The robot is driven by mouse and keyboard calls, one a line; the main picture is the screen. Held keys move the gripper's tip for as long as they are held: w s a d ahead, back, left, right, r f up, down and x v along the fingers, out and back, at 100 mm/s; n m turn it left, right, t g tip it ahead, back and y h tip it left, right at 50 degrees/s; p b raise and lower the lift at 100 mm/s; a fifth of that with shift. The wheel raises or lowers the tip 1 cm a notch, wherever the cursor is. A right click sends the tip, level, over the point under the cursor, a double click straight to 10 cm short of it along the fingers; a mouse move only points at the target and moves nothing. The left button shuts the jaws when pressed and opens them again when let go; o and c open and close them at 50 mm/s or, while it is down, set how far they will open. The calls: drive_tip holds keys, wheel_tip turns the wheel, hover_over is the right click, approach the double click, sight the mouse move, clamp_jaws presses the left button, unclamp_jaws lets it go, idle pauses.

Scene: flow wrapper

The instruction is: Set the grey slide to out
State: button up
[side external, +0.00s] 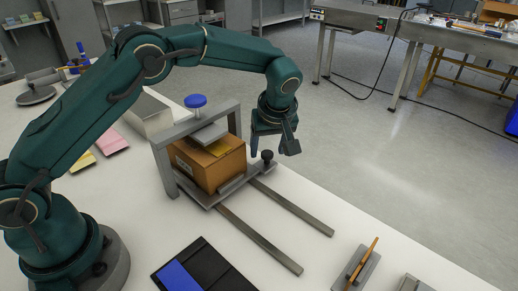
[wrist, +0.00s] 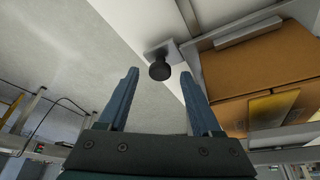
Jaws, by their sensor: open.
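The grey slide (side external: 237,184) sits at the frame end of its two rails, with a brown box (side external: 213,168) on it. The rails (side external: 295,209) extend bare toward the lower right. A black knob (side external: 267,155) stands on a tab at the slide's right corner. My gripper (side external: 273,151) is open and empty close to the knob, pointing down. In the wrist view the knob (wrist: 160,71) appears between my fingertips (wrist: 160,74); the gap in depth is hard to tell. The box also shows at right in the wrist view (wrist: 250,65).
A grey frame (side external: 166,172) with a blue-topped screw (side external: 196,101) and pressing plate stands over the box. A black and blue tray (side external: 203,268) and a grey holder with an orange stick (side external: 360,265) lie near the front.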

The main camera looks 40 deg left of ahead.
drive_tip(key=shift+f, duration=0.2)
clamp_jaws()
idle(1.4)
